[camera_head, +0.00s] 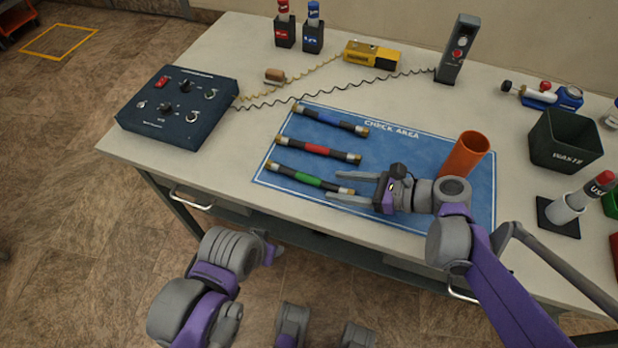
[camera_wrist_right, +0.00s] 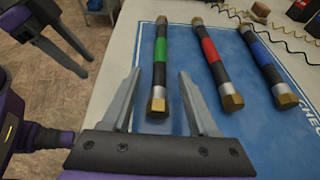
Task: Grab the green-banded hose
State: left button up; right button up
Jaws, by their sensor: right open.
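The green-banded hose (camera_head: 308,179) is a black tube with metal ends, lying nearest the front of the blue check-area mat (camera_head: 400,213). My right gripper (camera_head: 333,187) is open at the hose's right end. In the right wrist view, the green-banded hose (camera_wrist_right: 161,52) runs between the open fingers (camera_wrist_right: 158,74), with its brass end nearest the palm. I see no finger closed on it. My left gripper (camera_wrist_right: 62,38) shows at the upper left of that view with its fingers apart and empty, off the table's front.
A red-banded hose (camera_head: 318,149) and a blue-banded hose (camera_head: 330,120) lie behind, roughly parallel. An orange cup (camera_head: 464,155) stands on the mat's right side. A control box (camera_head: 180,106) sits left. A waste bin (camera_head: 565,141) stands right.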

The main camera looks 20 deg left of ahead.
aim_at(309, 179)
jog(key=x, duration=0.2)
jog(key=shift+a+f, duration=0.25)
grip_shut()
dwell(1.2)
